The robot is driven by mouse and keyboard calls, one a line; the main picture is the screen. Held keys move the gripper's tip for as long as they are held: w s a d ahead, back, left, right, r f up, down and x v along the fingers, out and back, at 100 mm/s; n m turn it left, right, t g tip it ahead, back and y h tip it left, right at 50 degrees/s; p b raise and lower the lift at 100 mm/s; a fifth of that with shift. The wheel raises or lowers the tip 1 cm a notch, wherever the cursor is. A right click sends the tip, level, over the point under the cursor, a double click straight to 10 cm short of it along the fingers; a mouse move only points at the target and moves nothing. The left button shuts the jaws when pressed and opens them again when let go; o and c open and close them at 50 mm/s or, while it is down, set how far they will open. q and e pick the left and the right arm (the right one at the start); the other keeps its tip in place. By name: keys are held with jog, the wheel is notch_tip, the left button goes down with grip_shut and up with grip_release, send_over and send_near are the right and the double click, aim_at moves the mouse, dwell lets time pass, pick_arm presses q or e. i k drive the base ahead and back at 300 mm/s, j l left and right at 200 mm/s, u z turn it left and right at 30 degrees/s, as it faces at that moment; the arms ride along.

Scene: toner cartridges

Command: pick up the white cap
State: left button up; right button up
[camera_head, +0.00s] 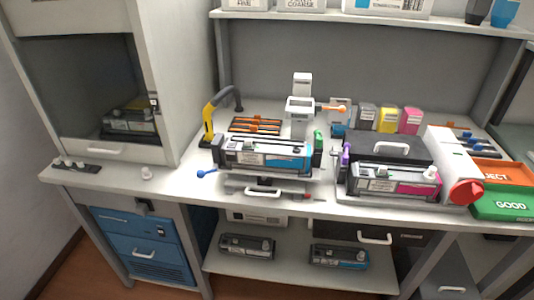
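A small white knob-shaped piece, which looks like the white cap (147,173), stands on the bench top near its front edge, left of the middle. It is apart from everything around it, with bare bench on both sides. Neither of my grippers shows in the head view.
A dark strip with small pale pieces (77,166) lies to the left, below the open cabinet (105,90). A blue-ended tool (206,173) lies to the right. A cyan-marked cartridge (262,154) and a magenta-marked cartridge (395,181) are further right, near green (503,204) and orange trays (498,172).

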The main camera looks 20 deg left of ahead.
aim_at(148, 176)
jog(key=u, duration=1.4)
